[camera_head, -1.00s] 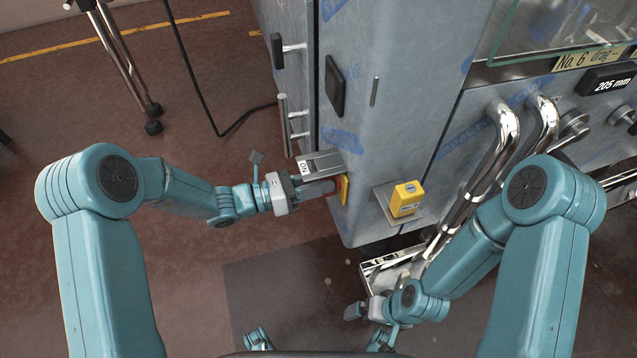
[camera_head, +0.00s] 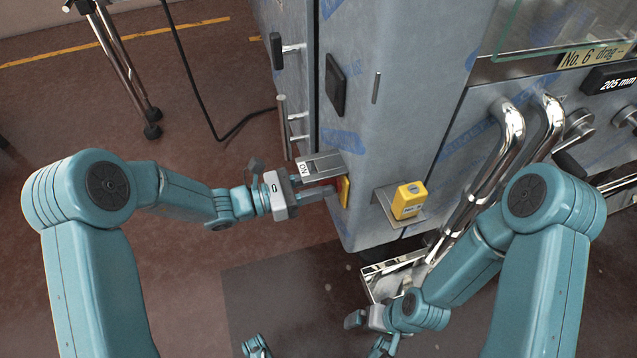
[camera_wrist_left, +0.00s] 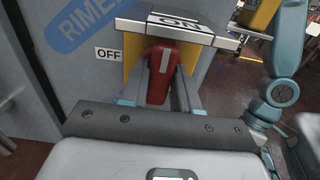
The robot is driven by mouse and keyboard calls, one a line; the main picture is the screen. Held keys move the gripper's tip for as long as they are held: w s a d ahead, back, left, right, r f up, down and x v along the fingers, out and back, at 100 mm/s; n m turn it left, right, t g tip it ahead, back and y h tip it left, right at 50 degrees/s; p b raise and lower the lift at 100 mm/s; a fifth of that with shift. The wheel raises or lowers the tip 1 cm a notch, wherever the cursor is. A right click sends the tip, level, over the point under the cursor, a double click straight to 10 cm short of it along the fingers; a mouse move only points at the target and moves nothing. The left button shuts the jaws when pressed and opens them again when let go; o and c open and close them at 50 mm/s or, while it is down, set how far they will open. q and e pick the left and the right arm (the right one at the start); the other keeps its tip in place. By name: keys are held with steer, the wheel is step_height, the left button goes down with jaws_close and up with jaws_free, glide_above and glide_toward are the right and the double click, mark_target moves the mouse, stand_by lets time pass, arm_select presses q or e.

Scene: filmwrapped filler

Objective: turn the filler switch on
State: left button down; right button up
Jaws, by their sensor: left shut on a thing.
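The filler switch has a red handle (camera_wrist_left: 159,72) with a pale stripe, on a yellow plate (camera_head: 344,191) fixed to the cabinet's side. A grey hood with an ON label (camera_head: 305,168) sits over it. An OFF label (camera_wrist_left: 109,54) is left of the handle in the left wrist view. My left gripper (camera_head: 325,190) is shut on the red handle, with a finger on either side of it (camera_wrist_left: 158,92). In that view the handle stands nearly upright, tilted slightly. Its top is partly hidden by the hood. My right gripper (camera_head: 358,318) is low at the centre, away from the switch; its jaws are unclear.
The film-wrapped steel cabinet (camera_head: 400,105) fills the middle and right. A yellow box (camera_head: 408,201) sits on a bracket right of the switch. Shiny bent pipes (camera_head: 492,160) stand near my right arm. The floor to the left is mostly open, with a black cable (camera_head: 205,105).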

arm_select(q)
steer(key=c, duration=0.9)
jaws_free()
steer(key=p+v, duration=0.2)
steer(key=v, duration=1.4)
steer(key=shift+a+p, duration=0.2)
steer(key=shift+p, duration=0.2)
